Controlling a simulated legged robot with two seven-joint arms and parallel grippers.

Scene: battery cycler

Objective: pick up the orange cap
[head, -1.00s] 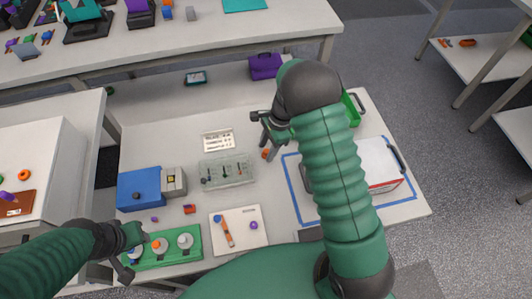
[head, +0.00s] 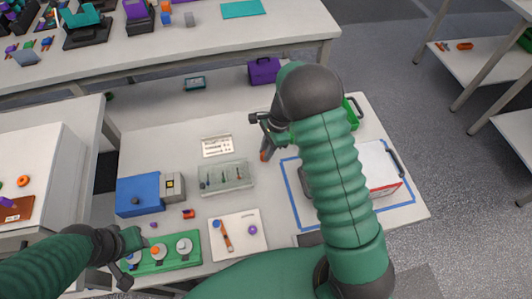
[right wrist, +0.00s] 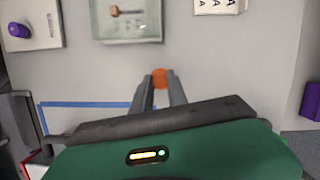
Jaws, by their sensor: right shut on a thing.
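The orange cap (right wrist: 160,78) sits between the fingertips of my right gripper (right wrist: 161,84) in the right wrist view. The two grey fingers are shut on its sides. In the head view the cap (head: 263,156) is a small orange spot at the fingertips of my right gripper (head: 265,152), low over the white table right of the clear box. I cannot tell whether the cap still touches the table. My left gripper (head: 133,261) is open and empty beside the left end of the green tray.
The green tray (head: 174,264) holds white round pieces. A clear box (head: 226,187), white board (head: 262,233), blue box (head: 140,195) and label card (head: 216,146) lie on the table (head: 165,145). A white case (head: 373,160) stands right, inside blue tape.

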